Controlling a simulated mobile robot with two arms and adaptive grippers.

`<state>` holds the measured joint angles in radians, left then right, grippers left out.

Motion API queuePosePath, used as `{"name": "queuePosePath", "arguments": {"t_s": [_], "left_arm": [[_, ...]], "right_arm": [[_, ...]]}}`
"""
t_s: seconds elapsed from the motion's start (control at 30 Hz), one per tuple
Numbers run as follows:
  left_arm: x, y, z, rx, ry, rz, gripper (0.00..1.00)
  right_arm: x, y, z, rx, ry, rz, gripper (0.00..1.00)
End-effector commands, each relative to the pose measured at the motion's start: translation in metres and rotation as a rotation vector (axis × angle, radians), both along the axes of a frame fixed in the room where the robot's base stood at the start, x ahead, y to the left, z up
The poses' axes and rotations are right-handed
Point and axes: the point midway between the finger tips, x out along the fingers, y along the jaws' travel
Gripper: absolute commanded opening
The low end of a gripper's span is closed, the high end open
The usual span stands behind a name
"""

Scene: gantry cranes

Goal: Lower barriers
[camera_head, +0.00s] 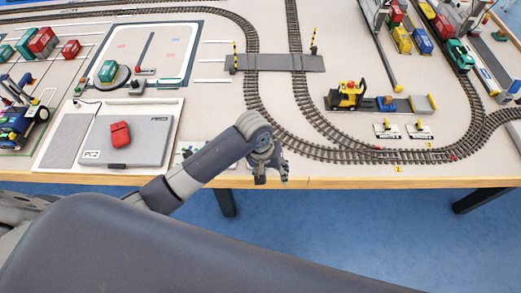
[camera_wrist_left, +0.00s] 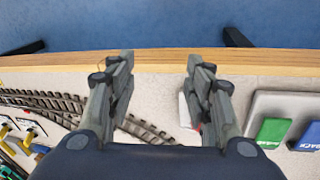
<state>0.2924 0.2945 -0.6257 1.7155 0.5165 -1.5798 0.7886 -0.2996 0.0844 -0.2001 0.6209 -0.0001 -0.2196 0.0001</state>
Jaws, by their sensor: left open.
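Two yellow-and-black striped barriers stand upright at the grey level crossing (camera_head: 277,63): the left barrier (camera_head: 235,54) and the right barrier (camera_head: 313,41). My left gripper (camera_head: 270,178) is over the table's front edge, well in front of the crossing. In the left wrist view the left gripper (camera_wrist_left: 160,66) is open, its two fingers apart with nothing between them. A small white panel (camera_head: 189,150) lies left of the gripper, partly hidden by my left arm. In the wrist view a white panel (camera_wrist_left: 186,112) with a bit of red shows beside the right finger, partly covered by it.
Curved rail tracks (camera_head: 345,152) run right of the gripper. A grey box (camera_head: 155,140) with a red block (camera_head: 120,134) is at left.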

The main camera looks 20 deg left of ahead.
Motion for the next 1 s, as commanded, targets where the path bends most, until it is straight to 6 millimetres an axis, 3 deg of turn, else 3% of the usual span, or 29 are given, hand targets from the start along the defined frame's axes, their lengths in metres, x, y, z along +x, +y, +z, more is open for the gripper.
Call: {"name": "queuePosePath", "arguments": {"t_s": [0.1,0.3,0.53,0.73,1.0], "left_arm": [[0.028,0.011,0.025,0.056,0.042,0.079,0.47],[0.060,0.040,0.064,0.169,0.113,0.256,0.47],[0.074,0.060,0.087,0.232,0.144,0.375,0.47],[0.074,0.062,0.070,0.238,0.151,0.385,0.47],[0.072,0.065,0.019,0.237,0.150,0.384,0.47]], "right_arm": [[0.003,0.004,0.001,0.004,-0.005,-0.001,0.40],[0.003,0.010,0.001,0.012,-0.005,-0.003,0.40],[0.002,0.009,0.002,0.010,-0.003,-0.003,0.40],[0.000,0.006,0.005,0.007,0.000,-0.001,0.40],[-0.002,0.001,0.011,0.001,0.004,0.000,0.40]]}}
